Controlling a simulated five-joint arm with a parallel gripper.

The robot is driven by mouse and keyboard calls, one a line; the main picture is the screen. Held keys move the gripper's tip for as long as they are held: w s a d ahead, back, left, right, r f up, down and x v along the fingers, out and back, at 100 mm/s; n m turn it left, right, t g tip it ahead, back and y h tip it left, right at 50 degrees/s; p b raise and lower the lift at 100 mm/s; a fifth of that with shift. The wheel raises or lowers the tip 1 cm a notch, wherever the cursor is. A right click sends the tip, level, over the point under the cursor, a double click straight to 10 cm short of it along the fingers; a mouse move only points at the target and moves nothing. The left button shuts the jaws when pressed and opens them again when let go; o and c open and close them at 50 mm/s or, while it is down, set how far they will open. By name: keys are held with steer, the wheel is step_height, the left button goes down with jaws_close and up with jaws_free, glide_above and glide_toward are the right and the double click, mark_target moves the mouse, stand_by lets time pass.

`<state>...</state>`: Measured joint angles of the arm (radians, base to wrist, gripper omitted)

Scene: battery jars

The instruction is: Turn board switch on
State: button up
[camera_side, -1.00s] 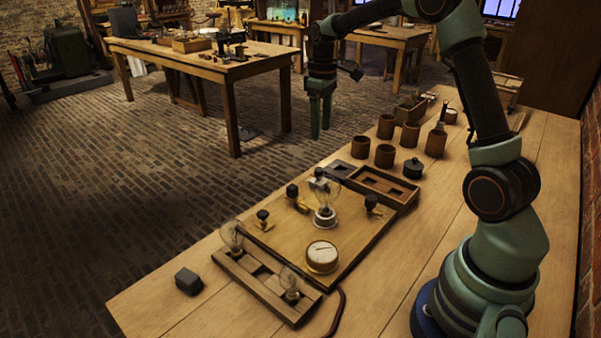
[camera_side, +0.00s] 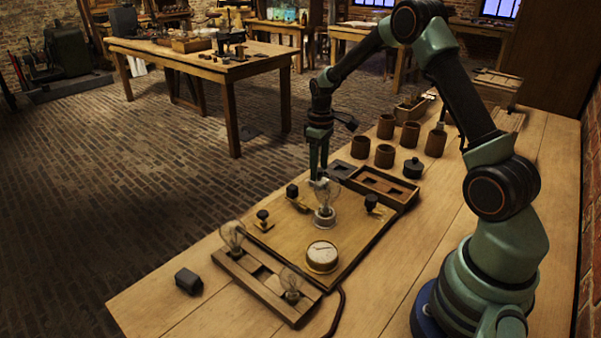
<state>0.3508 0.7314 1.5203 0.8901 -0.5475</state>
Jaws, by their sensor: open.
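The wooden board (camera_side: 335,250) lies on the bench with a bulb (camera_side: 325,197) in a white socket on it. Black-knobbed fittings stand on the board: one at left (camera_side: 262,215), one at the back (camera_side: 292,191) and one at right (camera_side: 371,202). I cannot tell for certain which part is the switch or how it is set. My gripper (camera_side: 318,177) points down over the board's back part, open, its fingertips close by the top of the bulb. Whether they touch anything is unclear. The area behind the bulb is partly hidden by the fingers.
A round dial (camera_side: 322,257) sits on the board's front. A wooden rack with two bulbs (camera_side: 262,285) stands at front left, and a dark block (camera_side: 188,281) lies beyond it. A compartment tray (camera_side: 383,187), brown jars (camera_side: 384,156) and a dark lidded pot (camera_side: 412,168) stand behind the board.

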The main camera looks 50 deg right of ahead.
jaws_close()
stand_by(0.3)
steer(key=m, duration=0.5)
steer(key=shift+m, duration=0.4)
steer(key=m, duration=0.6)
stand_by(0.5)
jaws_free()
